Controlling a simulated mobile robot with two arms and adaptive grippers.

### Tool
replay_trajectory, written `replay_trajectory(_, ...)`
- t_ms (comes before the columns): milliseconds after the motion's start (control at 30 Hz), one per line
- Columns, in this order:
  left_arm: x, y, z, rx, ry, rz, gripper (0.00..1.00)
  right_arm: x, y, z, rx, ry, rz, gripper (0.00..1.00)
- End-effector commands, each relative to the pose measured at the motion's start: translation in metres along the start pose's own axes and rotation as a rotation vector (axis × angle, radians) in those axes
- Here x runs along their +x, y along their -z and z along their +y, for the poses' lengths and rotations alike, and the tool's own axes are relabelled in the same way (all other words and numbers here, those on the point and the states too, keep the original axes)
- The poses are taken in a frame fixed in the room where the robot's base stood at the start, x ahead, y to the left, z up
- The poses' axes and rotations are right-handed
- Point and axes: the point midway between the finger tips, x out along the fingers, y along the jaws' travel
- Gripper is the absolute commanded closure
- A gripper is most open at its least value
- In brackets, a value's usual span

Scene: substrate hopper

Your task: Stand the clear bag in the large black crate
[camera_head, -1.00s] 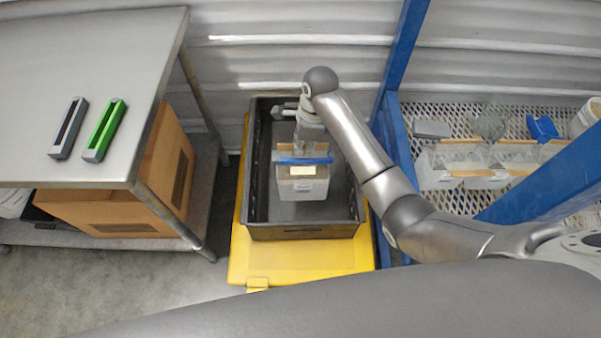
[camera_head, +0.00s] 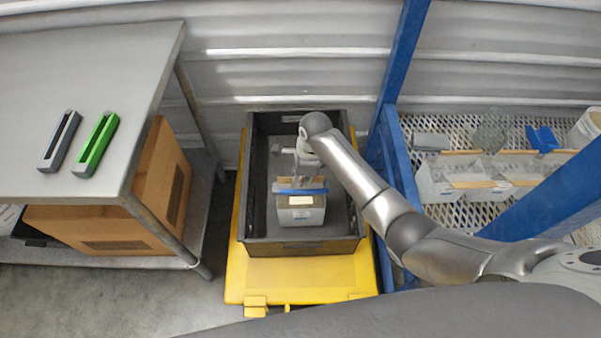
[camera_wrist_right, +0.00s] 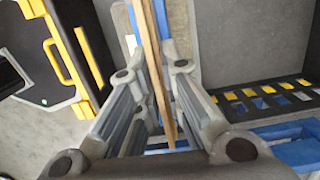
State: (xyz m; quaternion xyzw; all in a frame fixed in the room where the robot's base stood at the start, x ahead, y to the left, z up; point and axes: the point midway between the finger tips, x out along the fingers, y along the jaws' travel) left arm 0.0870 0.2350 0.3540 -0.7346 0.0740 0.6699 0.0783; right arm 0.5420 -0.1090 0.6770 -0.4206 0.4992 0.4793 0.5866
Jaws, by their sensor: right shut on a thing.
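The clear bag (camera_head: 301,212) hangs upright inside the large black crate (camera_head: 300,247), with a pale label on its front and a brown strip and blue clip along its top. Whether its base touches the crate floor I cannot tell. My right gripper (camera_head: 298,178) reaches down into the crate and is shut on the bag's top. In the right wrist view my right gripper (camera_wrist_right: 156,75) has its fingers either side of the brown strip (camera_wrist_right: 152,50), with blue beside it. My left gripper is not in view.
The crate stands on a yellow base (camera_head: 290,285). A steel table (camera_head: 100,60) with a grey and a green holder is on the left, a cardboard box below. A blue-framed mesh shelf (camera_head: 400,200) with several bags is on the right. The crate floor around the bag is bare.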

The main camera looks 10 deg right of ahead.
Motion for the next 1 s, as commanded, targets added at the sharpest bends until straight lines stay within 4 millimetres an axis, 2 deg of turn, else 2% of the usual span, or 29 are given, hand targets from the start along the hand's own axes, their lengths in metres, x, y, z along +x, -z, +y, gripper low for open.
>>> replay_trajectory(133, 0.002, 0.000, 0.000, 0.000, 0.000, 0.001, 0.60, 0.011, 0.000, -0.002, -0.002, 0.006, -0.004, 1.00)
replay_trajectory(533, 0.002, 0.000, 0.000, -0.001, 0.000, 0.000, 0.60, 0.014, 0.000, -0.002, -0.001, 0.006, -0.005, 1.00)
replay_trajectory(567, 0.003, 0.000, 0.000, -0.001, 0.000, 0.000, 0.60, 0.017, 0.003, 0.000, 0.000, 0.001, 0.000, 0.89)
replay_trajectory(700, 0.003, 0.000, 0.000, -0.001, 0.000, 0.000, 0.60, 0.016, 0.002, 0.000, 0.000, 0.000, 0.000, 0.71)
replay_trajectory(1000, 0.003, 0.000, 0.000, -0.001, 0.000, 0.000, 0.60, 0.016, 0.002, 0.000, 0.000, 0.001, -0.001, 0.70)
